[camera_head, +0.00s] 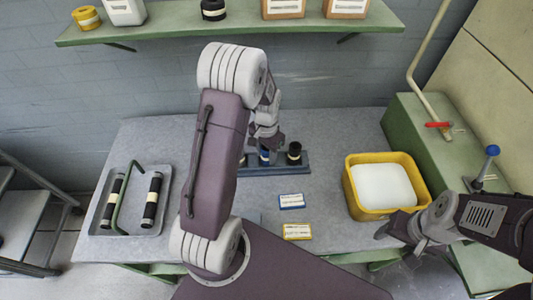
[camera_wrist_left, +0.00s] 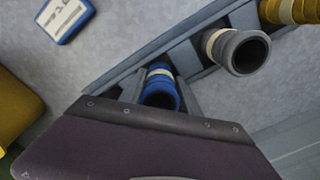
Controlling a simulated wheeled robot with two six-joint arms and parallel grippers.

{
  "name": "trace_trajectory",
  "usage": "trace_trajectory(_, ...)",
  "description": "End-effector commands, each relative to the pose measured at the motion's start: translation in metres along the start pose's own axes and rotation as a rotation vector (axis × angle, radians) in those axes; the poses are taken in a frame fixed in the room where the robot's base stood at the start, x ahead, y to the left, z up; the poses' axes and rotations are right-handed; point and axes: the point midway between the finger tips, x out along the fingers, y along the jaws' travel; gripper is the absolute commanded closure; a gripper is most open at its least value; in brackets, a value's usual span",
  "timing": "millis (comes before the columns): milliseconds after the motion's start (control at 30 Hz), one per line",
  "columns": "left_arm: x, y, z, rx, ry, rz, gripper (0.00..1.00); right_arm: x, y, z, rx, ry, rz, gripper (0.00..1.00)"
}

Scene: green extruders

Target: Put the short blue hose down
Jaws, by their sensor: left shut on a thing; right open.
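The short blue hose (camera_head: 264,157) stands in the blue-grey rack (camera_head: 285,169) at the back middle of the table. The purple gripper body fills the bottom of the left wrist view. Whether the hose rests on the rack's floor is hidden. My right gripper (camera_head: 400,236) is open and empty, near the yellow bin's front.
A grey tray (camera_head: 98,229) with two dark hoses and a green bent rod lies left. A yellow bin (camera_head: 353,202) with white contents stands right. Blue (camera_head: 291,201) and yellow (camera_head: 297,232) labels lie in front.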

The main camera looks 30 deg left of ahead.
Motion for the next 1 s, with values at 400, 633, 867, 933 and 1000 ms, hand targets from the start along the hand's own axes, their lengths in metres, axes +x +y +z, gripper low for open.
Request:
trace_trajectory(400, 0.003, 0.000, 0.000, 0.000, 0.000, 0.000, 0.39, 0.002, 0.000, 0.000, 0.000, 0.000, 0.000, 0.39)
trace_trajectory(633, -0.011, -0.001, -0.001, 0.000, 0.004, -0.002, 0.39, -0.001, 0.000, 0.000, 0.000, 0.000, 0.000, 0.39)
trace_trajectory(867, -0.071, -0.001, -0.002, 0.000, 0.006, -0.003, 0.39, -0.005, 0.000, -0.001, 0.000, 0.000, 0.000, 0.39)
trace_trajectory(933, -0.087, -0.001, -0.002, 0.000, 0.005, -0.002, 0.39, -0.005, 0.000, -0.001, 0.000, 0.000, 0.000, 0.39)
trace_trajectory(1000, -0.101, -0.001, -0.001, 0.000, 0.005, -0.002, 0.39, -0.006, 0.000, -0.001, 0.000, 0.000, 0.000, 0.39)
